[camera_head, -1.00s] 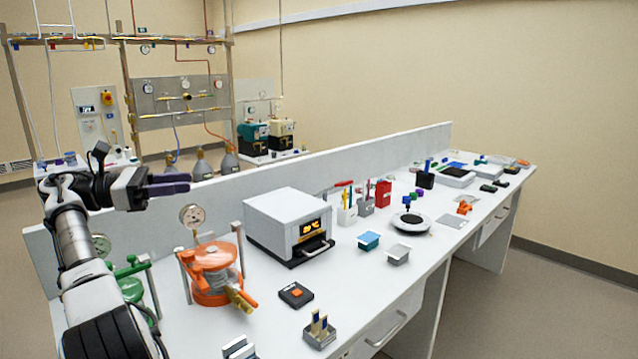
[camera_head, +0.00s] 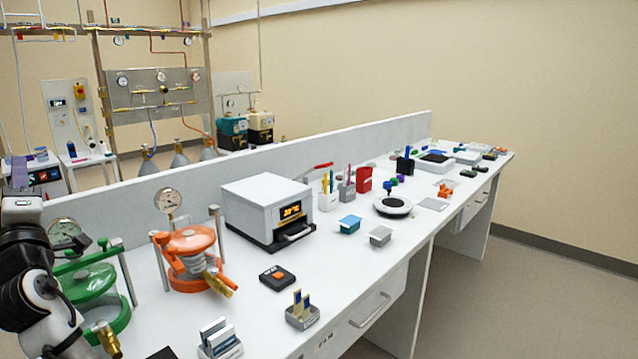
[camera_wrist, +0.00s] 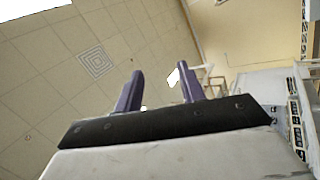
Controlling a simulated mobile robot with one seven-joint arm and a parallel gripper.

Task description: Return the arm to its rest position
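My gripper (camera_wrist: 160,88) shows in the wrist view with its two purple fingers apart and nothing between them. Behind the fingers, that view shows the ceiling and part of a wall. In the head view my gripper (camera_head: 19,174) is at the far left edge, pointing up, with its purple fingers seen edge-on. My arm is folded at the lower left, in front of part of the green vessel (camera_head: 97,301).
The white bench (camera_head: 290,320) runs to the back right. Near my arm stand the green vessel and an orange vessel (camera_head: 188,262) with a gauge. A white oven (camera_head: 262,205), a black button box (camera_head: 277,276) and a grey holder (camera_head: 302,314) lie farther right. The right floor is clear.

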